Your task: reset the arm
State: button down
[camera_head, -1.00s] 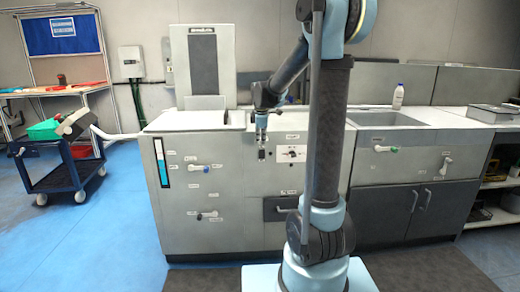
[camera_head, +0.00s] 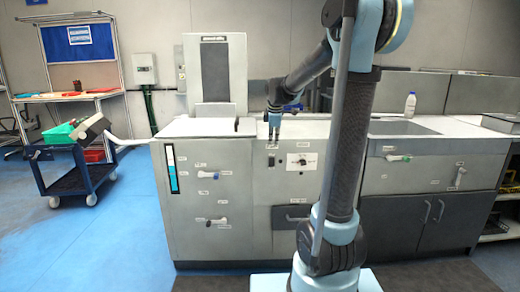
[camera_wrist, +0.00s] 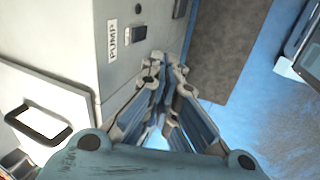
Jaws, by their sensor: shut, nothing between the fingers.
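My gripper (camera_head: 273,142) hangs fingers down in front of the grey cabinet (camera_head: 220,235), at about the height of its worktop. In the wrist view my gripper (camera_wrist: 164,68) shows its fingers together with nothing held. The cabinet's pale front with a "PUMP" label (camera_wrist: 112,40) is beside the fingers there. My arm bends over from its upright column toward the cabinet.
A dark blue cart (camera_head: 72,182) with a green bin (camera_head: 58,134) stands on the left floor. A white bottle (camera_head: 410,105) stands by the sink (camera_head: 395,127) at right. The blue floor (camera_head: 130,235) at left is mostly clear.

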jog(key=s+d+f+m+g, duration=0.1)
jog(key=s+d+f+m, duration=0.2)
jog(key=s, duration=0.8)
jog(key=s+d+f+m, duration=0.1)
jog(key=s+d+m, duration=0.4)
jog(key=s, duration=0.5)
jog(key=s+d+f+m, duration=0.1)
jog(key=s+f+m, duration=0.7)
jog(key=s, duration=0.8)
notch_tip(320, 180, down, 3)
jog(key=shift+s+d+f+m+g, duration=0.1)
jog(key=shift+s+d+m+g, duration=0.05)
jog(key=shift+m+g, duration=0.25)
